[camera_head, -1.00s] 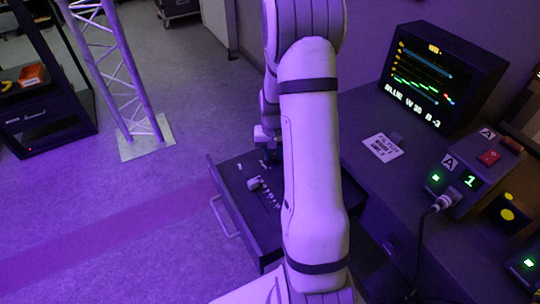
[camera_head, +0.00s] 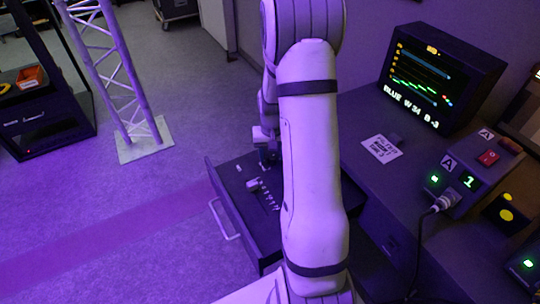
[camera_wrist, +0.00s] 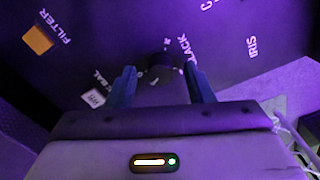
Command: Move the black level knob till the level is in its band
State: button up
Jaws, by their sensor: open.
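A dark knob (camera_wrist: 156,72) stands on the control panel (camera_wrist: 215,75) in the wrist view, beside a partly hidden label ending "ACK". My gripper (camera_wrist: 161,82) is open, with one finger on each side of the knob; I cannot tell whether they touch it. In the head view the same panel seems to be in the open drawer (camera_head: 222,197), and my arm hides much of it. The monitor (camera_head: 432,80) shows coloured traces and text that looks like "BLUE W 34 B -3".
The panel also has an orange button (camera_wrist: 38,39) by "FILTER", a pale button (camera_wrist: 94,98) and the word "IRIS". A white card (camera_head: 382,148) and a box with a red switch (camera_head: 488,157) and plugged cable are on the desk. A truss (camera_head: 128,80) stands on open floor.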

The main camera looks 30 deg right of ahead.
aim_at(272, 157)
notch_tip(272, 157, up, 7)
jog(key=shift+r, duration=0.15)
dwell(0.5)
jog(key=shift+a+r+p, duration=0.1)
jog(key=shift+r+p, duration=0.05)
jog(key=shift+p, duration=0.15)
jog(key=s+a+r+n+t+p, duration=0.1)
jog(key=s+a+r+n+p, duration=0.1)
jog(key=s+a+r, duration=0.5)
jog(key=s+a+r+n+t+p, duration=0.1)
jog(key=s+a+r+n+p, duration=0.1)
jog(key=s+a+r, duration=0.6)
jog(key=s+r+p, duration=0.1)
jog(key=s+r, duration=0.3)
jog(key=shift+t, duration=0.3)
jog(key=shift+s+r, duration=0.1)
jog(key=shift+c, duration=0.3)
